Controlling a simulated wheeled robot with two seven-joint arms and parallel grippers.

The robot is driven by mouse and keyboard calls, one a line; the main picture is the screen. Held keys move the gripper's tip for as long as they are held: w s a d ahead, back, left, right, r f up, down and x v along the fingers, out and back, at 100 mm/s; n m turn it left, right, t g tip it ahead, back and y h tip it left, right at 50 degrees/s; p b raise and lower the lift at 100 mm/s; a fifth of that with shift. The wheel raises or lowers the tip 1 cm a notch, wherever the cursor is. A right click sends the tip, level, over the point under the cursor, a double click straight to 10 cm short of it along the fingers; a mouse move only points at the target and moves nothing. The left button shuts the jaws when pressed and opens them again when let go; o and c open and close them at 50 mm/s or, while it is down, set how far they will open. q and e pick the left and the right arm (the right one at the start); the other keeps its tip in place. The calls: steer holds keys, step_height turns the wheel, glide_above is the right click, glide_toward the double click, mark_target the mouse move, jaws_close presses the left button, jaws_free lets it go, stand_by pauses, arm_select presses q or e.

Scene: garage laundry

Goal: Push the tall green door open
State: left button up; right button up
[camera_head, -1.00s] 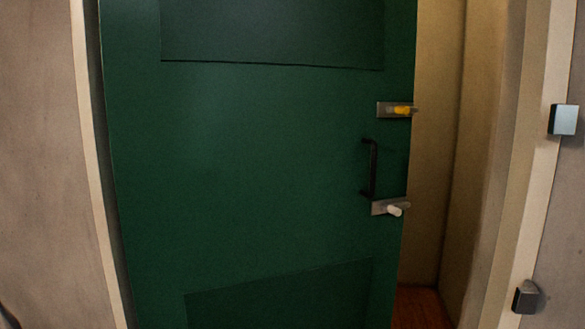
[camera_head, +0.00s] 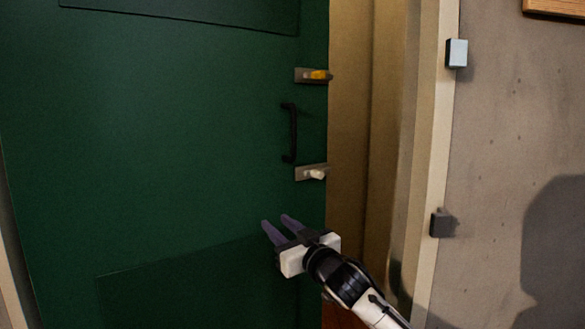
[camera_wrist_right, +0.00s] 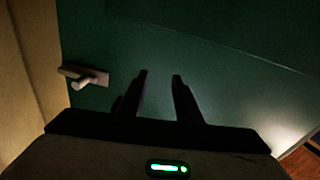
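The tall green door (camera_head: 180,150) fills the left and middle of the head view. It stands ajar, with a gap along its right edge. It has a black pull handle (camera_head: 291,133), a latch with a yellow knob (camera_head: 316,75) above and a latch with a white knob (camera_head: 313,173) below. My right gripper (camera_head: 278,225) is open and empty in front of the door, below the lower latch. In the right wrist view its two fingers (camera_wrist_right: 160,77) point at the green surface; I cannot tell whether they touch it. My left gripper is not in view.
A cream door frame (camera_head: 432,150) stands right of the gap. A grey wall (camera_head: 510,130) is farther right. Reddish floor (camera_head: 338,316) shows low in the gap.

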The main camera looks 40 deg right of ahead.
mark_target(295, 132)
steer(key=s+d+r+m+t+h+b, duration=0.15)
steer(key=d+r, duration=0.25)
steer(key=r, duration=0.5)
steer(key=s+d+r+m+t+h, duration=0.1)
steer(key=s+d+r+h, duration=0.15)
steer(key=r, duration=0.65)
steer(key=shift+y, duration=0.3)
steer(key=x, duration=0.3)
steer(key=p+x, duration=0.1)
steer(key=x, duration=0.2)
steer(key=p+x, duration=0.1)
steer(key=x, duration=0.2)
steer(key=shift+w+d+f, duration=0.15)
steer(key=shift+w+f, duration=0.05)
steer(key=shift+w, duration=0.2)
steer(key=shift+w+d+r, duration=0.1)
steer(key=shift+w, duration=0.4)
jaws_close()
